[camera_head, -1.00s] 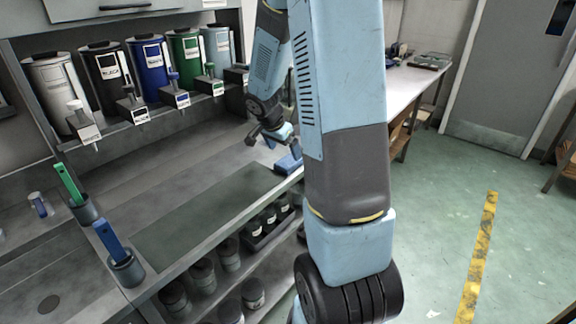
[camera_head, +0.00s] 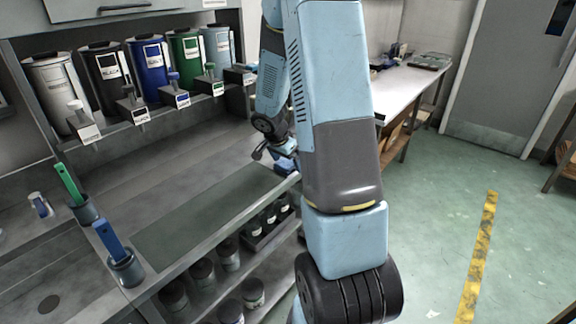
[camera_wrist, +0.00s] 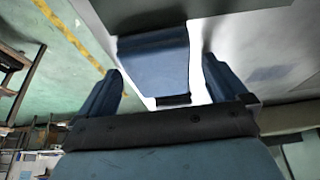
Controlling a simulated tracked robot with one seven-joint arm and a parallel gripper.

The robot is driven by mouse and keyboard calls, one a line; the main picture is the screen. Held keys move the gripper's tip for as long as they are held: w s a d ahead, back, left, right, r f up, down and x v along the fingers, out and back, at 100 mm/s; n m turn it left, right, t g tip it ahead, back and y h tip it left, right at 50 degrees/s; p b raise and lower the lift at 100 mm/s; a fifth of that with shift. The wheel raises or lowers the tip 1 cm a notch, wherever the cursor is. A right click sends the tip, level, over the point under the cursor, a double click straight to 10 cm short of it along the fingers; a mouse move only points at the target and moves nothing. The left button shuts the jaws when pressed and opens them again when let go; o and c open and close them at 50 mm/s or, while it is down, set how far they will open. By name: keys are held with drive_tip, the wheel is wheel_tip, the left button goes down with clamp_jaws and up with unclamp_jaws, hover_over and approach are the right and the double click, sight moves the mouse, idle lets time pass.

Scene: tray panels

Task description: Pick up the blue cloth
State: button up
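The blue cloth (camera_head: 288,164) lies at the right end of the bench, partly hidden behind my arm in the head view. In the wrist view the blue cloth (camera_wrist: 153,62) hangs over the edge of a grey surface, with a dark strip at its lower end. My gripper (camera_wrist: 162,88) is open, with one blue finger on each side of the cloth and a visible gap at both sides. In the head view my gripper (camera_head: 271,150) is close to the cloth, small and partly covered by my arm.
Colored paint canisters (camera_head: 148,68) line the shelf at the back. Two cups with green and blue tools (camera_head: 108,240) stand at the bench's left. Jars (camera_head: 228,253) fill the shelf below. A white table (camera_head: 408,88) stands behind my arm; the floor at right is clear.

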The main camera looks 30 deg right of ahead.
sight(288, 162)
drive_tip(key=c, duration=1.1)
wheel_tip(288, 162, up, 4)
drive_tip(key=shift+s+f, duration=0.15)
drive_tip(key=s+r, duration=0.2)
drive_tip(key=s+a+r, duration=0.1)
drive_tip(key=s+r, duration=0.1)
drive_tip(key=r, duration=0.1)
drive_tip(key=shift+s+a, duration=0.1)
drive_tip(key=shift+a, duration=0.05)
drive_tip(key=s+r, duration=0.1)
drive_tip(key=s, duration=0.1)
drive_tip(key=s+a+r, duration=0.1)
drive_tip(key=s, duration=0.2)
drive_tip(key=s+a+r, duration=0.1)
drive_tip(key=s, duration=0.1)
drive_tip(key=shift+s+r, duration=0.2)
drive_tip(key=shift+r, duration=0.15)
drive_tip(key=shift+c, duration=0.2)
drive_tip(key=shift+s+a+r, duration=0.15)
drive_tip(key=shift+s, duration=0.25)
drive_tip(key=shift+s+a+r, duration=0.1)
drive_tip(key=shift+s+r, duration=0.05)
drive_tip(key=shift+s, duration=0.2)
drive_tip(key=shift+c, duration=0.6)
